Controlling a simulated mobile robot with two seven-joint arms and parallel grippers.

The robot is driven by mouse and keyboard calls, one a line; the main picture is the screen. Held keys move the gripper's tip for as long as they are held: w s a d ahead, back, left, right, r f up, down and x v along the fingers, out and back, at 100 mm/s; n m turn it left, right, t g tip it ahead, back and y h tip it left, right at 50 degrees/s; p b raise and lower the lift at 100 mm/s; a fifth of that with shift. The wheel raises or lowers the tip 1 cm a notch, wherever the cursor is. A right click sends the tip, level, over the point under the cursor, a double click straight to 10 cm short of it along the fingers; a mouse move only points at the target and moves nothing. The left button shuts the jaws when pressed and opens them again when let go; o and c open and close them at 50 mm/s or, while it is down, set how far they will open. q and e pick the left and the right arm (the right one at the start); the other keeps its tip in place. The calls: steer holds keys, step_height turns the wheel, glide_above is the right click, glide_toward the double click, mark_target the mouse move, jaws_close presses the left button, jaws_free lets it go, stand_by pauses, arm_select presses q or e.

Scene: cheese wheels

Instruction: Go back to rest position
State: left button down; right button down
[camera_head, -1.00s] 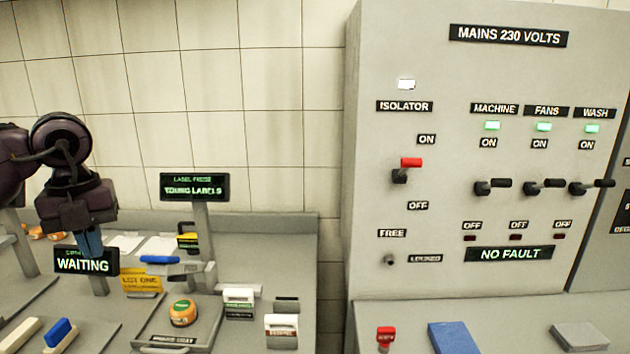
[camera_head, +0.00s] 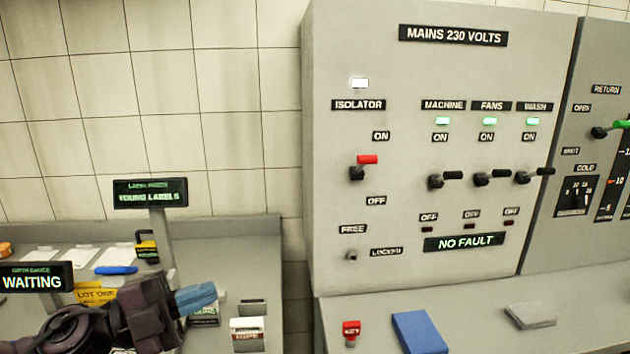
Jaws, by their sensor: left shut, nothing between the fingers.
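My left gripper (camera_head: 196,298) is low at the left of the head view. It is dark, with blue fingers that point to the right. The fingers are shut and hold nothing. It is above the bench, in front of the label press area, and hides part of the bench behind it. My right gripper is not in view.
A "YOUNG LABELS" sign (camera_head: 150,193) stands on a post behind the gripper. A "WAITING" sign (camera_head: 32,280) is at far left. A small white block (camera_head: 247,334) is right of the gripper. The mains panel (camera_head: 340,230) stands right, with a red key (camera_head: 351,330) and blue pad (camera_head: 418,332) before it.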

arm_select(q)
steer(key=s+a+f+n+t+y, duration=0.1)
steer(key=a+f+n+t+y, duration=0.3)
steer(key=a+f+n+y, duration=0.45)
steer(key=s+a+f+n+t+y, duration=0.2)
steer(key=a+f+n+t+y, duration=0.3)
steer(key=n+y, duration=0.75)
steer(key=s+d+f+n+g+h, duration=0.1)
steer(key=s+f+n+g, duration=0.2)
steer(key=s+f+g, duration=0.55)
steer(key=s+d+f+n+g+h, duration=0.15)
steer(key=s+f+g, duration=0.4)
steer(key=s, duration=0.55)
steer(key=w+f+t, duration=0.7)
steer(key=f+t, duration=0.1)
steer(key=f, duration=0.3)
steer(key=shift+w+a+t, duration=0.35)
steer(key=shift+t, duration=0.05)
